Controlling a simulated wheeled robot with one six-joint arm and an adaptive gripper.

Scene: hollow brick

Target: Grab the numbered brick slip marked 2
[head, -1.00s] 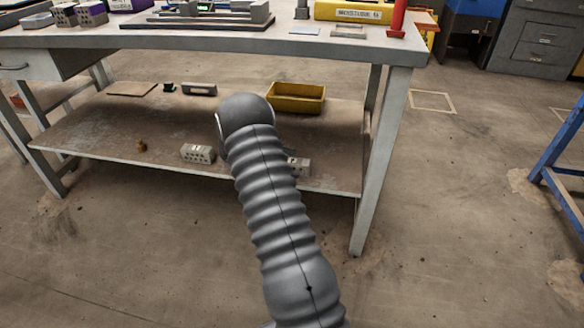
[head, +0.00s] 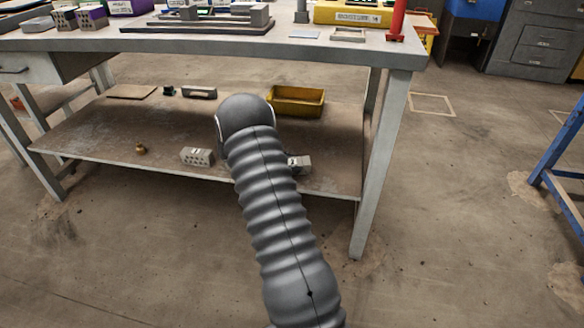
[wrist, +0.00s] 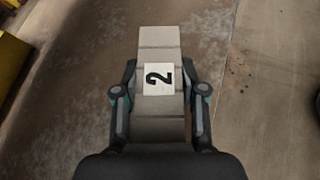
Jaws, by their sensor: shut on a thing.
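The brick slip marked 2 (wrist: 159,45) is a grey block with a white label and a black 2. In the wrist view my gripper (wrist: 160,90) has a finger on each side of it, shut on it around the label. In the head view the slip's right end (head: 304,163) shows beside my arm, low over the lower shelf (head: 240,155) near its front edge. My arm hides the gripper there. I cannot tell whether the slip touches the shelf.
Another numbered brick (head: 197,157) stands to the left on the shelf. A yellow bin (head: 296,101) is behind, and a small brass piece (head: 141,149) lies farther left. The tabletop (head: 250,44) is overhead, and a table leg (head: 382,160) stands right.

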